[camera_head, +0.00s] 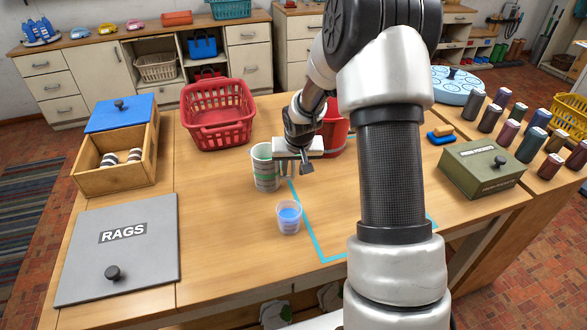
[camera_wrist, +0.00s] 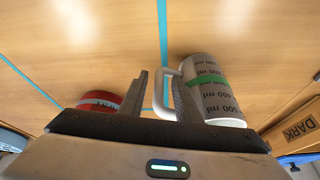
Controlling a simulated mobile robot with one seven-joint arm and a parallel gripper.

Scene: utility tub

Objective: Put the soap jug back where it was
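The soap jug (camera_head: 265,173), pale grey with a green band, stands upright on the wooden table, left of the blue tape outline. In the wrist view the jug (camera_wrist: 212,92) shows ml marks and a white handle (camera_wrist: 160,92) pointing towards my fingers. My gripper (camera_head: 296,170) is at the jug's right side, fingers pointing down. In the wrist view my gripper (camera_wrist: 158,98) has its fingers apart, with the handle showing in the gap between them. I cannot tell if either finger touches the handle. The blue tape outline (camera_head: 310,232) is partly hidden by my arm.
A small cup of blue liquid (camera_head: 289,218) stands in front of the jug. A red container (camera_head: 333,135) is close behind my gripper. A red basket (camera_head: 218,115), an open wooden box (camera_head: 118,165) and a grey RAGS lid (camera_head: 122,245) are left. Several dark jars (camera_head: 531,145) stand far right.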

